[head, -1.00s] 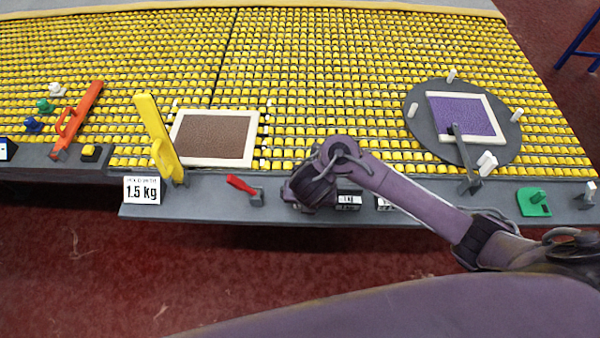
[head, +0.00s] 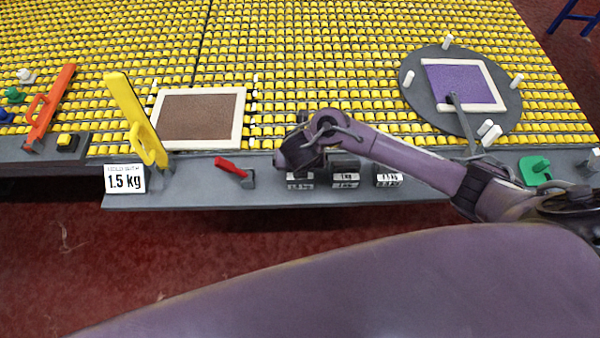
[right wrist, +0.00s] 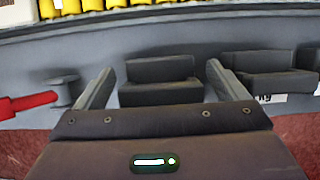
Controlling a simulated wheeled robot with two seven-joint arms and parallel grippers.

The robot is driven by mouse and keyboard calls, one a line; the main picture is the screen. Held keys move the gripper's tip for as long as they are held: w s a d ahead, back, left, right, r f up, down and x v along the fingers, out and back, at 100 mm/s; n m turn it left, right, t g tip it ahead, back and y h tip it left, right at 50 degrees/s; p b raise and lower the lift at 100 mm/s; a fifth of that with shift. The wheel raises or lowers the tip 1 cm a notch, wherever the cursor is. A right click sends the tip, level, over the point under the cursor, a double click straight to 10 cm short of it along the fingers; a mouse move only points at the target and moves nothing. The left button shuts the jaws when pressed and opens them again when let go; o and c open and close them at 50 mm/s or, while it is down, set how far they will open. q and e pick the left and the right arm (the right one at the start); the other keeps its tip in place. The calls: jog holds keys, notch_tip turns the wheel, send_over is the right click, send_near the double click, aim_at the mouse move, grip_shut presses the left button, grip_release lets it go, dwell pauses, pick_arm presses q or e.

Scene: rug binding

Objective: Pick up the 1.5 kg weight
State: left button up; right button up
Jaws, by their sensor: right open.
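A dark grey block weight (right wrist: 160,80) stands on the grey front ledge in the right wrist view. It is the leftmost of the row, just right of the red lever. My right gripper (right wrist: 160,82) is open, with one finger on each side of this weight and a gap to it. In the head view my right gripper (head: 298,155) is above the ledge and hides most of this weight. Its label (head: 300,180) shows below but is hard to read. A sign (head: 125,180) at the left reads 1.5 kg. My left gripper is out of view.
Another dark weight (right wrist: 265,72) stands to the right, behind a 1 kg label (head: 346,180). A further label (head: 389,180) is right of that. A red lever (head: 230,166) is close on the left. A yellow handle (head: 136,120) stands farther left.

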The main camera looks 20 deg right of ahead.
jog(key=c, duration=2)
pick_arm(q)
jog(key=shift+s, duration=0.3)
pick_arm(e)
jog(key=shift+w+r, duration=0.1)
jog(key=shift+r, duration=0.1)
grip_shut()
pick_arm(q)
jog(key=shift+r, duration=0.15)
